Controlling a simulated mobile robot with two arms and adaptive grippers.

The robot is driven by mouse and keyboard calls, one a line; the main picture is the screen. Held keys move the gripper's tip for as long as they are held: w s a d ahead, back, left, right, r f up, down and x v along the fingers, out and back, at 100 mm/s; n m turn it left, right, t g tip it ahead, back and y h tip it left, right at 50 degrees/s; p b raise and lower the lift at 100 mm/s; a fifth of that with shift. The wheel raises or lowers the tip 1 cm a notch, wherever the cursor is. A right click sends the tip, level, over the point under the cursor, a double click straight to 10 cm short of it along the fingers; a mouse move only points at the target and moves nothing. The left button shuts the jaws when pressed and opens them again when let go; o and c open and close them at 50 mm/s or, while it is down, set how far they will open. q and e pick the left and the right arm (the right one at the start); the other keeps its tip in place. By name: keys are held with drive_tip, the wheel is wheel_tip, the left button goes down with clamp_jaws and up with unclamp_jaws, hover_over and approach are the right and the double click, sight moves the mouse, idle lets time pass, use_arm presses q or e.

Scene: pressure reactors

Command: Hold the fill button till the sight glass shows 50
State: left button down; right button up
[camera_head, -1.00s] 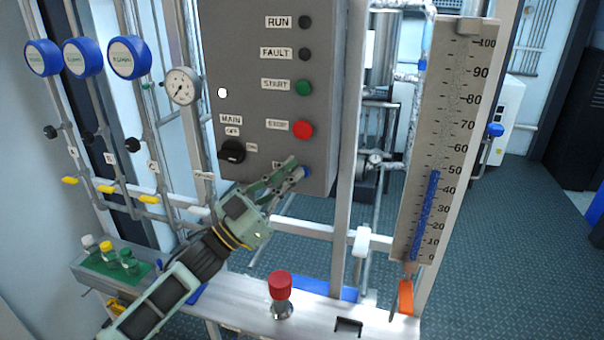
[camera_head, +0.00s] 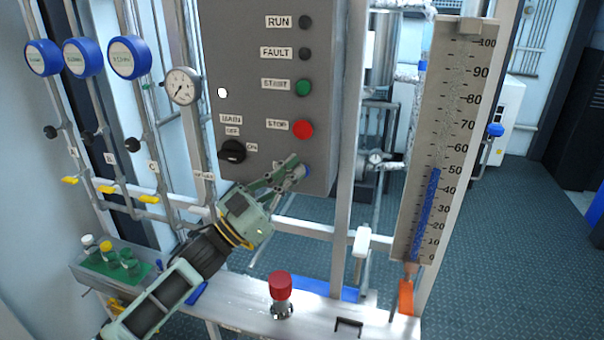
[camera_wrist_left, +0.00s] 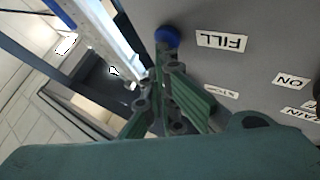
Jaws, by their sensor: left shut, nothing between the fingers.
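The blue fill button (camera_head: 307,171) is low on the right of the grey control box. It also shows in the left wrist view (camera_wrist_left: 167,38), beside the FILL label (camera_wrist_left: 221,41). My left gripper (camera_head: 300,170) is shut and empty, with its fingertips at the button and partly covering it in the head view. Whether the tips press it I cannot tell. The sight glass (camera_head: 432,190) on the right has a blue column whose top stands at about the 50 mark. My right gripper is not in view.
The red stop button (camera_head: 303,129) and green start button (camera_head: 303,88) sit above on the box. The black main switch (camera_head: 232,151) is left of my gripper. A red knob (camera_head: 280,286) stands on the ledge below. A vertical post (camera_head: 350,150) runs close right.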

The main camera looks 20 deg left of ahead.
use_arm(q)
drive_tip(key=shift+s, duration=0.15)
drive_tip(key=shift+s+p, duration=0.35)
drive_tip(key=shift+s, duration=0.35)
drive_tip(key=s+p, duration=0.1)
drive_tip(key=s, duration=0.4)
drive_tip(key=shift+a, duration=0.1)
